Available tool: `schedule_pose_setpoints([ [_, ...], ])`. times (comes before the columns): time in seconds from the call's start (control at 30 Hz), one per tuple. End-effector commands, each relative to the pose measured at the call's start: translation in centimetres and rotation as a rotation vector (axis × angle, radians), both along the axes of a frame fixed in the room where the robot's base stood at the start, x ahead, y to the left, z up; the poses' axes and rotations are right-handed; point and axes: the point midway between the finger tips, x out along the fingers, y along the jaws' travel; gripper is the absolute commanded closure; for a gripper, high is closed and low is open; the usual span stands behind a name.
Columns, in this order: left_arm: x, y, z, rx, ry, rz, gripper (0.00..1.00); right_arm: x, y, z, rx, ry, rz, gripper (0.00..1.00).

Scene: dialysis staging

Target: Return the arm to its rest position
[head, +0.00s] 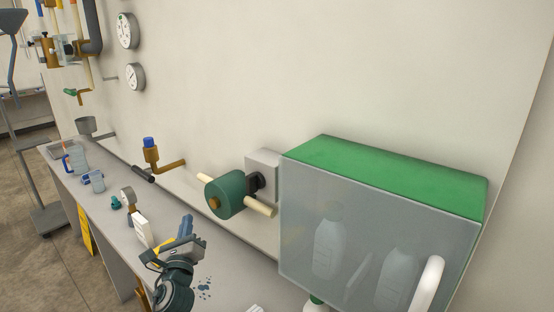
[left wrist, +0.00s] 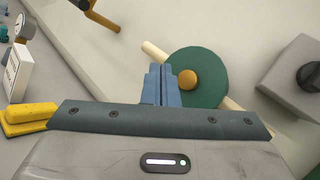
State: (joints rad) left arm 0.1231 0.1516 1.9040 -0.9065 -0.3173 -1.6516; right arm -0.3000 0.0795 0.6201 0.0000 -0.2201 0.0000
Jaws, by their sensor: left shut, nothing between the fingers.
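My left gripper (head: 186,228) is at the lower middle of the head view, above the grey counter (head: 219,247). Its blue fingers are together with nothing between them; they also show in the left wrist view (left wrist: 160,85). A round green device (head: 224,197) with an orange hub and cream bars is on the wall, to the right of the gripper and apart from it in the head view. In the left wrist view the green disc (left wrist: 205,72) is beyond the fingertips. My right gripper is not in view.
A cabinet with a green top (head: 385,173) and a translucent front, holding bottles, is at the right. A white box (head: 142,229) and a small gauge (head: 128,199) stand left of the gripper. A brass valve with a blue cap (head: 150,154) is on the wall.

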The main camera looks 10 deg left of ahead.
Motion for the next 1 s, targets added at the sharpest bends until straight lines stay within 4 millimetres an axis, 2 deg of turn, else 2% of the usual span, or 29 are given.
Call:
schedule_pose_setpoints([
  [0.07,-1.2,0.4,-1.5,-0.119,0.023,0.004,1.00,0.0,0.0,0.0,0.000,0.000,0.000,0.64],
  [0.17,-4.2,1.3,-4.8,-0.410,0.069,0.025,1.00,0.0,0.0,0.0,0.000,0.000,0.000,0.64],
  [0.27,-8.5,1.9,-9.3,-0.799,0.125,0.084,1.00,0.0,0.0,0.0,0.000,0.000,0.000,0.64],
  [0.4,-15.8,1.3,-15.4,-1.334,0.191,0.247,1.00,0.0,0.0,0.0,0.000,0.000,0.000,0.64],
  [0.5,-20.7,0.1,-18.3,-1.626,0.219,0.394,1.00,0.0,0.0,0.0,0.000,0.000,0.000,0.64],
  [0.7,-27.9,-2.2,-21.3,-1.968,0.240,0.660,1.00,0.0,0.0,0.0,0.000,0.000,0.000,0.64],
  [1.0,-36.3,-5.2,-22.8,-2.234,0.235,1.029,1.00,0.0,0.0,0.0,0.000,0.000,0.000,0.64],
])
